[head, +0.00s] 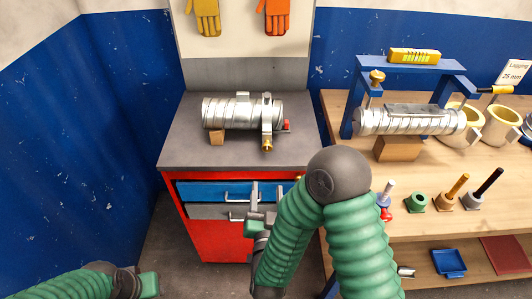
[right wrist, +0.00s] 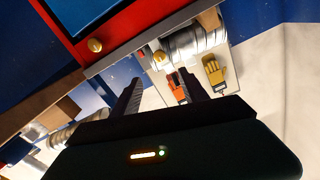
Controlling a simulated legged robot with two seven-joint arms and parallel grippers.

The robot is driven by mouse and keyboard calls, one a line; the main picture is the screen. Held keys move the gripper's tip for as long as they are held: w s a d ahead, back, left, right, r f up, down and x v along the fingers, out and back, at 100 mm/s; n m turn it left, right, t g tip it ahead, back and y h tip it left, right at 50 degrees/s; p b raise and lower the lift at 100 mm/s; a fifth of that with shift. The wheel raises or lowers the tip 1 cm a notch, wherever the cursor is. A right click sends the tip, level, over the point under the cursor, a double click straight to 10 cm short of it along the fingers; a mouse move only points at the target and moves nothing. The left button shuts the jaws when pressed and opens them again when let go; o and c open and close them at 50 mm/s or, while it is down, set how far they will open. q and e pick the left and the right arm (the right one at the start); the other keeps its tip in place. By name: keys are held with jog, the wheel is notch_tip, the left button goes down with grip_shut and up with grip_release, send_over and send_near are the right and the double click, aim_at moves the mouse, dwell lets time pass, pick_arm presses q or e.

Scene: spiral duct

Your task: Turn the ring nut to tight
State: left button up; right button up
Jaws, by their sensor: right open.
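A silver spiral duct (head: 228,112) lies on the grey top of a red cabinet, with a clamp band near its right end. A brass nut (head: 267,144), which looks like the ring nut, hangs at the front of that band. It also shows in the right wrist view (right wrist: 159,57), beyond my fingers. My right gripper (head: 266,188) is open and empty, in front of the cabinet drawers, below and apart from the nut. The right wrist view shows its two dark fingers (right wrist: 160,77) spread. My left gripper (head: 140,284) is at the bottom left, far from the duct; its jaw state is unclear.
The red cabinet (head: 215,240) has a blue drawer and a grey drawer with handles. A wooden bench (head: 440,215) at the right carries a blue frame (head: 410,64) with another duct, cups and upright tools. Gloves hang behind. A blue wall (head: 60,130) bounds the left.

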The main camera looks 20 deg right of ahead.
aim_at(267, 149)
jog(key=b+x, duration=0.6)
jog(key=x, duration=1)
jog(key=shift+w+f, duration=0.1)
jog(key=shift+c, duration=0.3)
grip_shut()
